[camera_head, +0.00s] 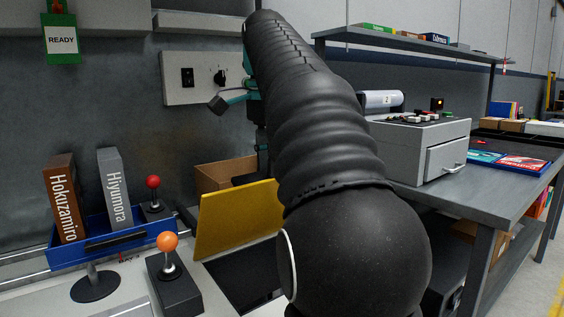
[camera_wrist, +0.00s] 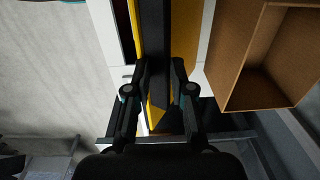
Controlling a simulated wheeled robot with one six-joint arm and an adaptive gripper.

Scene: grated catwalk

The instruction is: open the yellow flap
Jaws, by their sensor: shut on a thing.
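The yellow flap (camera_head: 235,218) stands raised and steeply tilted over a dark opening (camera_head: 247,272) in the light counter. In the wrist view the flap (camera_wrist: 191,30) runs away from me, with a dark strip (camera_wrist: 155,30) along it between my fingers. My gripper (camera_wrist: 161,68) is closed around this strip, one finger on each side. In the head view my arm covers the flap's right end, and my fingertips cannot be made out there.
A cardboard box (camera_head: 215,174) sits behind the flap; it is close on the right in the wrist view (camera_wrist: 270,60). An orange-knobbed joystick (camera_head: 168,255) and a blue book tray (camera_head: 70,252) stand to the left. A grey drawer unit (camera_head: 420,145) stands on the right bench.

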